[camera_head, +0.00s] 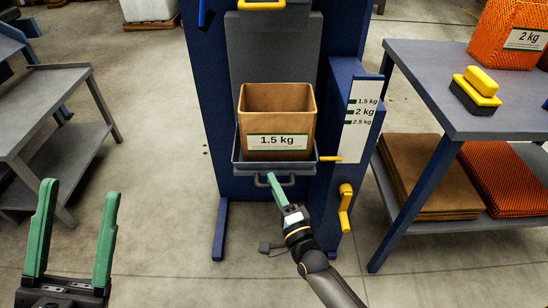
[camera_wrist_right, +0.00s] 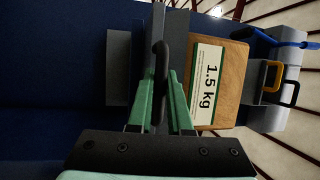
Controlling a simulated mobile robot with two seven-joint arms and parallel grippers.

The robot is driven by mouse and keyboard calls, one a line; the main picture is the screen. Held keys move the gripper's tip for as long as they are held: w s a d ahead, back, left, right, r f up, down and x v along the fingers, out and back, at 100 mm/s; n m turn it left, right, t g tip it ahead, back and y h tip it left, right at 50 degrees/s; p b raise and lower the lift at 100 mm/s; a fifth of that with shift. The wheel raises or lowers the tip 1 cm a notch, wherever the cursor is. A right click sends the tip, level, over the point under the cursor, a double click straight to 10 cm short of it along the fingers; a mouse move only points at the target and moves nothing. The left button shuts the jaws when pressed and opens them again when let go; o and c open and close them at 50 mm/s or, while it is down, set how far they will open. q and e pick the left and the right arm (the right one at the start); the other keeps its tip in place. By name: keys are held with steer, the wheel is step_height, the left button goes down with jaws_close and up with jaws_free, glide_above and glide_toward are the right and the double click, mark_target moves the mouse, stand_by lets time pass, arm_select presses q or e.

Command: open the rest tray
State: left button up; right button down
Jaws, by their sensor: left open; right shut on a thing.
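The rest tray (camera_head: 236,157) is a shallow grey tray on the front of the blue machine, with a brown 1.5 kg bag (camera_head: 277,105) standing upright in it. Its dark bar handle (camera_head: 261,184) sits below the tray's front edge. My right gripper (camera_head: 272,178) reaches up from below and is shut on this handle. In the right wrist view the handle (camera_wrist_right: 161,60) runs between the green fingers (camera_wrist_right: 161,85), and the bag (camera_wrist_right: 232,75) shows beside them. My left gripper (camera_head: 80,190) is open and empty over the floor at the lower left.
A yellow pointer (camera_head: 330,159) and crank (camera_head: 346,208) sit right of the tray by the weight scale (camera_head: 361,112). A grey table (camera_head: 440,85) with a brush and sacks stands at right, a grey shelf (camera_head: 55,105) at left.

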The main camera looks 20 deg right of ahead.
arm_select(q)
steer(key=w+n+y, duration=0.1)
steer(key=w+f+n+y+p, duration=0.1)
steer(key=w+f+n+y, duration=0.1)
steer(key=y, duration=0.1)
steer(key=shift+a+p, duration=0.3)
steer(key=shift+p, duration=0.1)
arm_select(e)
steer(key=s, duration=0.2)
steer(key=s+a, duration=0.1)
steer(key=s, duration=0.2)
steer(key=shift+s+a, duration=0.25)
steer(key=shift+s, duration=0.05)
steer(key=c, duration=0.8)
jaws_free()
steer(key=shift+c, duration=0.2)
arm_select(q)
steer(key=shift+s, duration=0.1)
